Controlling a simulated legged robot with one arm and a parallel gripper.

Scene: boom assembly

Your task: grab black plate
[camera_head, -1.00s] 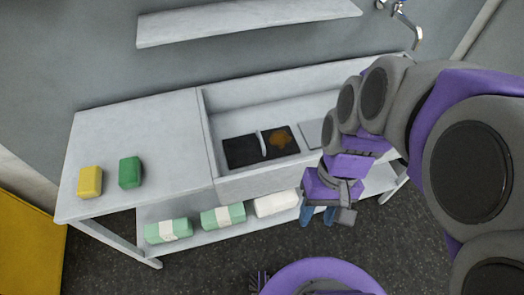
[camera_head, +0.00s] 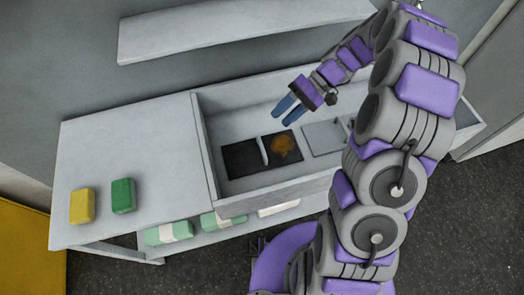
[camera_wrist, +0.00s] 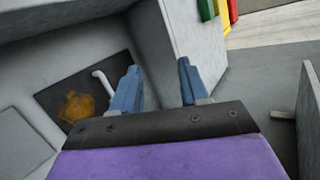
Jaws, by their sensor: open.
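The black plate (camera_head: 242,160) lies flat in the sink-like basin of the grey counter. It has a pale upright handle (camera_head: 264,151) near its middle and a brown-orange stain (camera_head: 284,147) on its right part. My gripper (camera_head: 283,112) is open and empty, above the basin and behind the plate's right end in the head view. In the wrist view the black plate (camera_wrist: 108,66) is left of my gripper (camera_wrist: 158,82), with the handle (camera_wrist: 104,82) beside the left finger. The left finger hides part of the plate. The fingers appear apart from the handle.
A grey plate (camera_head: 322,139) lies right of the black plate in the basin. Basin walls (camera_head: 207,150) surround both. A yellow sponge (camera_head: 82,206) and green sponge (camera_head: 123,196) sit on the left counter. Wrapped packs (camera_head: 168,233) are on the lower shelf. A wall shelf (camera_head: 240,28) hangs above.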

